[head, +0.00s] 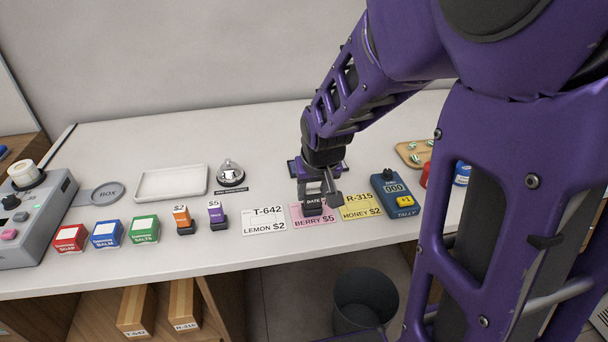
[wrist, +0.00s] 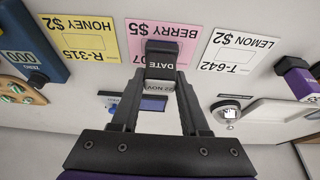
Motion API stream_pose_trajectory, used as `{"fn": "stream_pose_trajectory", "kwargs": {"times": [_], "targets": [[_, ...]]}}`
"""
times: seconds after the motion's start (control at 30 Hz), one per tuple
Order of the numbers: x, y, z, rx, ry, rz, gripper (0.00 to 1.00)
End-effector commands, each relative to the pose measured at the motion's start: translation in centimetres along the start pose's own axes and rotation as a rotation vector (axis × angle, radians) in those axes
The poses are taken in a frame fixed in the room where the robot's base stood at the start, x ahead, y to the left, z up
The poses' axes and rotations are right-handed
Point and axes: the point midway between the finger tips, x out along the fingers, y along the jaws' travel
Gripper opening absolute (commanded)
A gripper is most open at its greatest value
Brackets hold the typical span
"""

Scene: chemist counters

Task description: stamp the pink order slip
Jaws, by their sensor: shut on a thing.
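The pink order slip (head: 298,222), reading BERRY $5, lies flat on the counter between a white slip and a yellow slip. It also shows in the wrist view (wrist: 178,30). My gripper (head: 313,192) is shut on a dark stamp marked DATE (head: 313,207) and holds it upright over the pink slip. The date stamp (wrist: 161,62) shows between my fingertips in the wrist view and covers part of the slip. Whether its base touches the paper I cannot tell. A blue ink pad (head: 293,170) lies behind, partly hidden by my gripper.
The white LEMON slip (head: 264,229) lies left and the yellow HONEY slip (head: 361,213) right. A blue tally counter (head: 392,194) stands beyond the yellow slip. Orange (head: 182,220) and purple (head: 216,214) stamps stand left. A bell (head: 231,174) and white tray (head: 171,183) sit behind.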

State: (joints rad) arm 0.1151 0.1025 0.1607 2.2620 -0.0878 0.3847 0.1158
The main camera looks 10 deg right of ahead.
Motion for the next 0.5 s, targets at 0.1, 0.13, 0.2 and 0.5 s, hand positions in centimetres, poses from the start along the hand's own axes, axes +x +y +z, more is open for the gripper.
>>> {"fn": "stream_pose_trajectory", "kwargs": {"times": [0.1,0.13,0.2,0.5], "targets": [[0.11,0.00,0.17,0.000,-0.004,0.000,0.09],[0.11,0.00,0.17,0.000,-0.004,0.000,0.09],[0.12,0.00,0.19,0.000,-0.005,0.000,0.09],[-0.66,0.01,-0.14,0.000,-0.005,0.000,0.09]]}}
